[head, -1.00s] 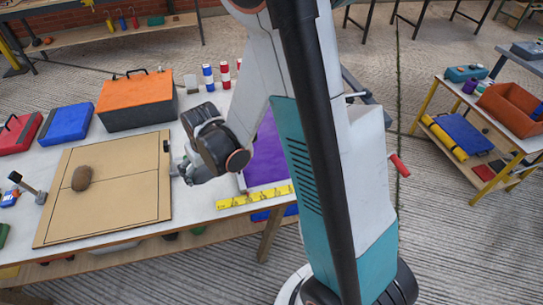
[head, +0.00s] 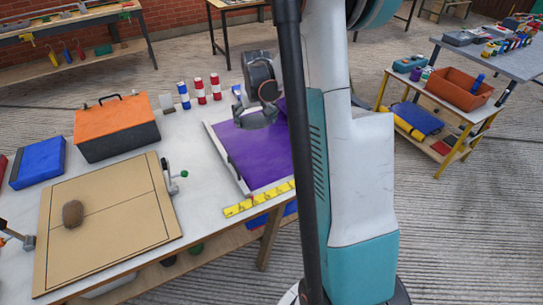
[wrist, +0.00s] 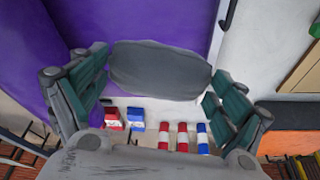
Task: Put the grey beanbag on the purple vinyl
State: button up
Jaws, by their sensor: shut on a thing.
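The grey beanbag (wrist: 160,70) is a flat rounded bag between the two green-padded fingers of my gripper (wrist: 158,72) in the wrist view. My gripper is shut on it. In the head view my gripper (head: 258,118) hangs over the back part of the purple vinyl (head: 255,158), a flat purple sheet in a pale frame on the white table. The vinyl also fills much of the wrist view (wrist: 190,20) behind the beanbag. The beanbag is hard to make out in the head view, and I cannot tell its exact height above the vinyl. My arm hides the vinyl's right side.
A tan board (head: 110,225) with a brown bag (head: 72,213) lies to the left. An orange-topped toolbox (head: 116,128) and a blue case (head: 38,163) stand behind it. Red-and-white cylinders (head: 199,90) stand behind the vinyl. A yellow strip (head: 258,199) runs along its front.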

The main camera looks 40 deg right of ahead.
jog(key=s+d+r+m, duration=0.1)
jog(key=d, duration=0.6)
jog(key=f+b, duration=0.2)
jog(key=f, duration=0.4)
jog(key=f+b, duration=0.2)
jog(key=f, duration=0.4)
jog(key=f+b, duration=0.2)
jog(key=f, duration=0.5)
jog(key=shift+s+d+b, duration=0.1)
jog(key=shift+d+b, duration=0.15)
jog(key=shift+b, duration=0.1)
jog(key=shift+f, duration=0.1)
jog(key=shift+f, duration=0.15)
jog(key=o, duration=1.3)
